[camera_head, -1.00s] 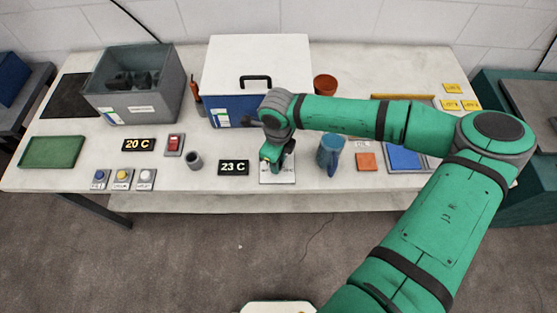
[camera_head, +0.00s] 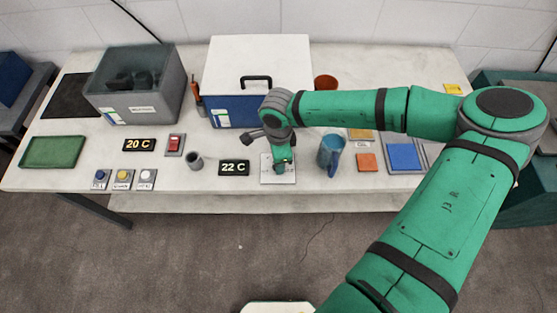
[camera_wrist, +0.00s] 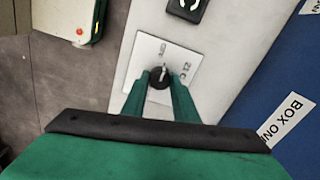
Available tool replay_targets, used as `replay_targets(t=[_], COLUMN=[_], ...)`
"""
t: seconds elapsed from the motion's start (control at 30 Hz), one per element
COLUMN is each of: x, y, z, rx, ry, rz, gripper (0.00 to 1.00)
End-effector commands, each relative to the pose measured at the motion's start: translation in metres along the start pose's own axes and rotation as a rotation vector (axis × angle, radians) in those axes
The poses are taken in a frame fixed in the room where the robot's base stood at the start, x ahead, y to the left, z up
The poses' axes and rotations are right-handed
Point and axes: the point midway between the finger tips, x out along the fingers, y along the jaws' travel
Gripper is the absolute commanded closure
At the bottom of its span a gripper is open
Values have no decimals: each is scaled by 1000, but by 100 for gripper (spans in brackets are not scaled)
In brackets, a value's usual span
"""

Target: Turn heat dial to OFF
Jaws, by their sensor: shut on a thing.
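The heat dial (camera_wrist: 158,78) is a small dark round knob with a pale pointer mark. It sits on a white square plate (camera_wrist: 143,50) with printed markings too small to read fully. My gripper (camera_wrist: 159,84) is shut on the dial, one green finger on each side. In the head view, the plate (camera_head: 267,176) lies near the table's front edge, and my gripper (camera_head: 283,165) hides the dial. The black display (camera_head: 234,168) left of the plate reads 22 C.
A blue box with a white lid (camera_head: 258,62) is behind. Another display (camera_head: 139,145) reads 20 C, near a red switch (camera_head: 175,143).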

Motion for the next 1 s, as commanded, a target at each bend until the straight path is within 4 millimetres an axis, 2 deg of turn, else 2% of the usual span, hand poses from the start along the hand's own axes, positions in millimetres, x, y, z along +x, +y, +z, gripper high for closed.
replay_targets(t=[0.47, 0.5, 0.57, 0.87, 1.0], x=[0, 0, 0, -1, -9], y=[-2, -2, -2, -1, -2], z=[1, 1, 2, 1, -1], rx=[-18, -19, -19, -17, -15], ry=[3, 3, 3, 1, 3], rz=[-3, -3, -3, -2, -4], gripper=[96, 71, 57, 55, 55])
